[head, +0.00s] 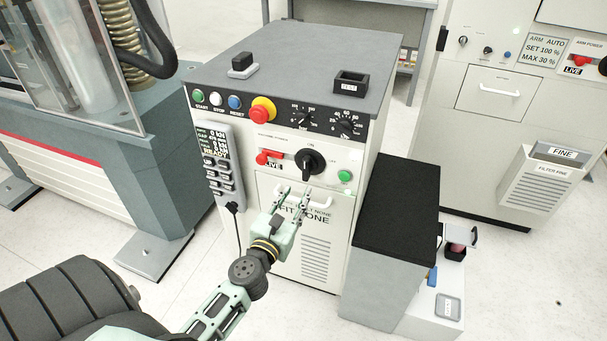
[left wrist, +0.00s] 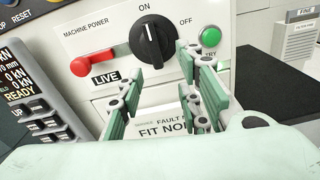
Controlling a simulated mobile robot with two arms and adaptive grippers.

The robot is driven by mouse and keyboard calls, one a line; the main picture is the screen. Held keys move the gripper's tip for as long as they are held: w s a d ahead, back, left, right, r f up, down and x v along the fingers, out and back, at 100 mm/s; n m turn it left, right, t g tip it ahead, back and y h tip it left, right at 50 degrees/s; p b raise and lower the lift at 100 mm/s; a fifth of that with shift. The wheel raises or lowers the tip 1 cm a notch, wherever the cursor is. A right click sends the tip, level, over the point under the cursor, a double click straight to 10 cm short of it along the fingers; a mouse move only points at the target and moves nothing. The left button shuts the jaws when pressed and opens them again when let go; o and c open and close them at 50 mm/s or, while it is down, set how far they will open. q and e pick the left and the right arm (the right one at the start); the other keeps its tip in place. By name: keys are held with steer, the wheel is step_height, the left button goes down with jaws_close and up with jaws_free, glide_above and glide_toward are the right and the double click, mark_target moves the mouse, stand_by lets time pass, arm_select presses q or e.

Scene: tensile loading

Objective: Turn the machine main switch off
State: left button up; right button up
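The machine main switch (head: 310,161) is a black rotary knob on the white front of the control cabinet. In the left wrist view the knob (left wrist: 152,40) shows its white mark at the top, towards the printed ON; OFF is printed to its right. A red lever (head: 268,157) and a LIVE label (left wrist: 105,78) are left of the knob. My left gripper (head: 294,194) is open and empty, just below the knob in the head view, its fingers pointing towards the panel. It appears apart from the knob. My right gripper is not in view.
A green button (head: 344,176) is right of the knob. A red emergency button (head: 262,110) and two dials are above it. A dark-topped box (head: 400,205) stands to the right.

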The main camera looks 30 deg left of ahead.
mark_target(305, 170)
arm_select(q)
steer(key=shift+n, duration=0.8)
steer(key=w, duration=0.2)
steer(key=w+a+r, duration=0.1)
steer(key=w, duration=0.1)
steer(key=w+a+r, duration=0.1)
steer(key=w, duration=0.1)
steer(key=shift+w+a+r, duration=0.1)
steer(key=shift+w+r, duration=0.05)
steer(key=shift+w, duration=0.15)
steer(key=shift+w+a, duration=0.1)
steer(key=shift+w, duration=0.35)
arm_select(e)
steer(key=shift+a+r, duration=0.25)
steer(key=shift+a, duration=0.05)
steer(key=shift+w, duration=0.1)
arm_select(q)
jaws_close()
